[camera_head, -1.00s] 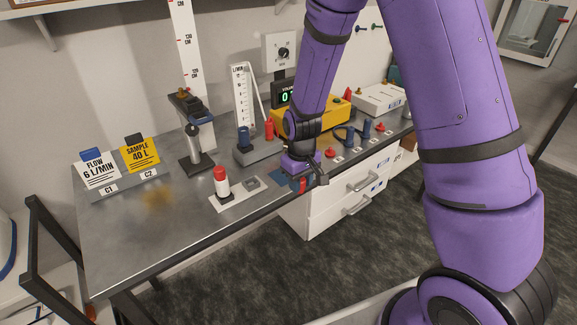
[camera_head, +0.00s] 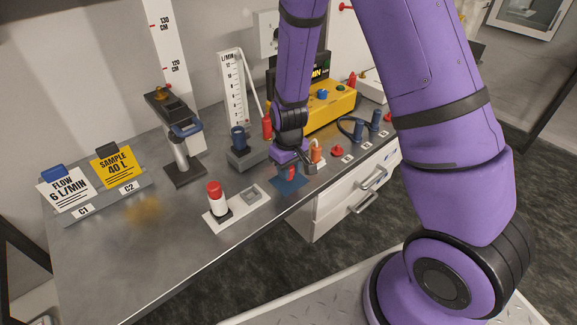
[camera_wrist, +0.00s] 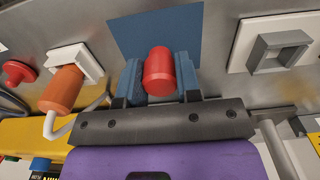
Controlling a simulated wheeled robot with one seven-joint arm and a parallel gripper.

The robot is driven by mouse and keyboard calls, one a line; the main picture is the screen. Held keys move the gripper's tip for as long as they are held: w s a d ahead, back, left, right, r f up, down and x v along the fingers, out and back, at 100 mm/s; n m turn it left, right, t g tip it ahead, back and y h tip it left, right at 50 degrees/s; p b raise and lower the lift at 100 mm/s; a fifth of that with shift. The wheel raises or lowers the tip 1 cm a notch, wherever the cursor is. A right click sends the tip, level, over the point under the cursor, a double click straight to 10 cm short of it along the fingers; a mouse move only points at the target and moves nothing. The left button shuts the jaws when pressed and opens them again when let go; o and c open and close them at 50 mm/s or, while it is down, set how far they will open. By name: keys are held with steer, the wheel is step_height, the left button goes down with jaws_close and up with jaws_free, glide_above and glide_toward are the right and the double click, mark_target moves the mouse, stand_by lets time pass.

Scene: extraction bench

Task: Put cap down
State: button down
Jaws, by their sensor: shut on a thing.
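My gripper (camera_head: 290,172) is shut on a red cap (camera_wrist: 160,72). In the wrist view the cap sits between the two blue fingers. The cap also shows in the head view (camera_head: 291,174), low over the blue mat (camera_head: 287,186) near the bench's front edge. The mat lies behind the cap in the wrist view (camera_wrist: 150,30). Whether the cap touches the mat I cannot tell.
A white cylinder with a red top (camera_head: 215,199) stands on a white plate with a grey square socket (camera_head: 250,193), left of the mat. An orange cylinder (camera_head: 316,153) stands close right of my gripper. A flowmeter (camera_head: 233,90) stands behind. Bare bench lies at the front left.

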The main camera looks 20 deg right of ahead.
steer(key=shift+f, duration=0.4)
steer(key=shift+f, duration=0.1)
steer(key=c, duration=0.8)
jaws_free()
step_height(320, 180, up, 11)
steer(key=s+d+r+m+t, duration=0.15)
steer(key=s+r, duration=0.25)
steer(key=r, duration=0.5)
steer(key=s+d+r+t, duration=0.15)
steer(key=s+r, duration=0.25)
steer(key=r, duration=0.5)
steer(key=s+d+r+m+t, duration=0.1)
steer(key=s+d+r, duration=0.1)
steer(key=s+r, duration=0.2)
steer(key=s+d+r+m+t, duration=0.1)
steer(key=s+r, duration=0.3)
steer(key=s, duration=0.6)
steer(key=shift+d+r, duration=0.4)
steer(key=shift+d, duration=0.2)
